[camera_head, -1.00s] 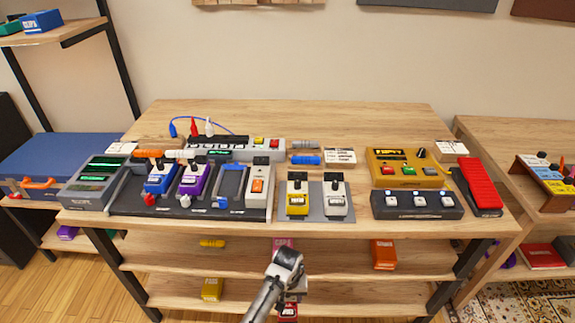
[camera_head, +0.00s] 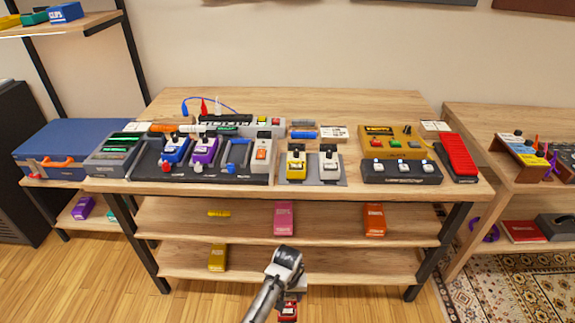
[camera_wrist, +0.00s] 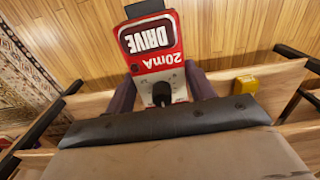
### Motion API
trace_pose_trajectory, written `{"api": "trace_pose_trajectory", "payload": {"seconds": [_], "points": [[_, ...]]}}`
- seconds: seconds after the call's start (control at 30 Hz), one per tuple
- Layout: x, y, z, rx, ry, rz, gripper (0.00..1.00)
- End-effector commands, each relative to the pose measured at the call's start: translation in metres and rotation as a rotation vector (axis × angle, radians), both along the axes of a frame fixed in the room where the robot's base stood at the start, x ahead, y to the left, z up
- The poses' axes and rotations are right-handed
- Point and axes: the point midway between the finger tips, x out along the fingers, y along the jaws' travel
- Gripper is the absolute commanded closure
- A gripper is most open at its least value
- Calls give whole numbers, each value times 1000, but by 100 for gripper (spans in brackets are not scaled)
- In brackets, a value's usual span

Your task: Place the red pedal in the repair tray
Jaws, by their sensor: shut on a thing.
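The red pedal (camera_wrist: 165,50), with a white lower part, a black knob and the words "20mA DRIVE", is between the dark fingers of my gripper (camera_wrist: 162,92) in the wrist view. In the head view my gripper (camera_head: 289,292) is low in the middle, in front of the table's lower shelves, and the red pedal (camera_head: 288,313) shows just under it. My gripper is shut on this pedal, clear of the table. I cannot tell for sure which thing is the repair tray; a flat grey tray (camera_head: 340,183) under a yellow and a white pedal lies on the tabletop.
The wooden table (camera_head: 330,103) carries a dark pedalboard (camera_head: 130,172), a mustard-yellow unit (camera_head: 410,150) and a red rocker pedal (camera_head: 458,155). Pink (camera_head: 284,217) and orange (camera_head: 374,218) pedals sit on its middle shelf. A side table (camera_head: 480,120) stands right. Open floor lies in front.

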Motion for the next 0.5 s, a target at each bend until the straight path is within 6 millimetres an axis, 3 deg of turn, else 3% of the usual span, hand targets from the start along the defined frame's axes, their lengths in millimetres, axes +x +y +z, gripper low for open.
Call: {"api": "trace_pose_trajectory", "payload": {"seconds": [0.5], "points": [[30,-19,23,-7,4,-17,82]]}}
